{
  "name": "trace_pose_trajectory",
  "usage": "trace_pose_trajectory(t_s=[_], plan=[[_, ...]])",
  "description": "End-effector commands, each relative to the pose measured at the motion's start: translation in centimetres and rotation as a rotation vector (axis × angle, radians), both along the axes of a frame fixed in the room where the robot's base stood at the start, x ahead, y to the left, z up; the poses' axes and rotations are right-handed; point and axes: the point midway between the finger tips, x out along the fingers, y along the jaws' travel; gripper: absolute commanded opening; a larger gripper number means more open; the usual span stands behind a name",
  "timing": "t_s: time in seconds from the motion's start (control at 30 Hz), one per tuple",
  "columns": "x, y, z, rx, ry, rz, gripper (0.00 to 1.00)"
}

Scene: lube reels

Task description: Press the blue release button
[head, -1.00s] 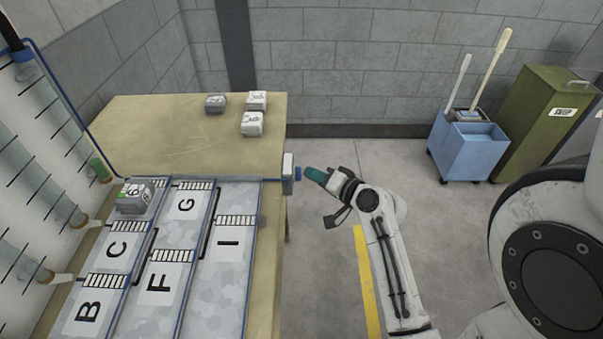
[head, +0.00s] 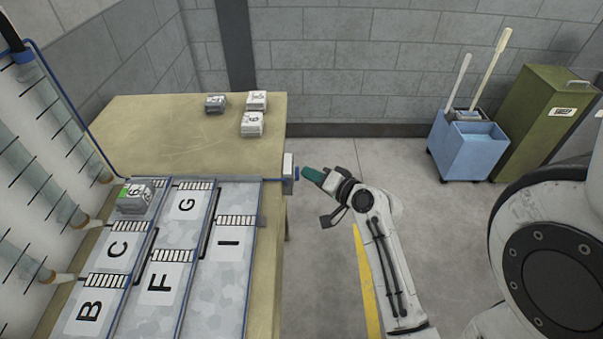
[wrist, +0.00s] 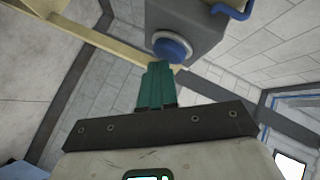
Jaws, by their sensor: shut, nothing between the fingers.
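The blue release button (head: 297,173) sticks out from a grey box (head: 288,173) on the right edge of the wooden table. In the wrist view the round button (wrist: 172,48) is on the end of the box, just beyond my fingertips. My gripper (head: 307,173) has teal fingers, shut together and empty, pointing left at the button. In the wrist view the fingers (wrist: 158,82) reach up to the button's lower edge. In the head view a very small gap seems to separate them; I cannot tell whether they touch.
The table (head: 185,135) carries lettered metal lanes (head: 230,270). A grey block (head: 136,198) sits at the top of the left lane, and 3 small blocks (head: 252,123) stand at the back. A blue bin (head: 470,150) and green cabinet (head: 545,125) stand far right. The floor right of the table is clear.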

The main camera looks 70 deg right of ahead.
Motion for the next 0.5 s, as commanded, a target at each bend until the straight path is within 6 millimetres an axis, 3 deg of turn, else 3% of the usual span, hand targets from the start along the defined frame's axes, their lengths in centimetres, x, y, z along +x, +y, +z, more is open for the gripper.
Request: trace_pose_trajectory(t_s=[0.5], plan=[[-1.6, -0.6, 0.0, 0.000, -0.001, 0.001, 0.00]])
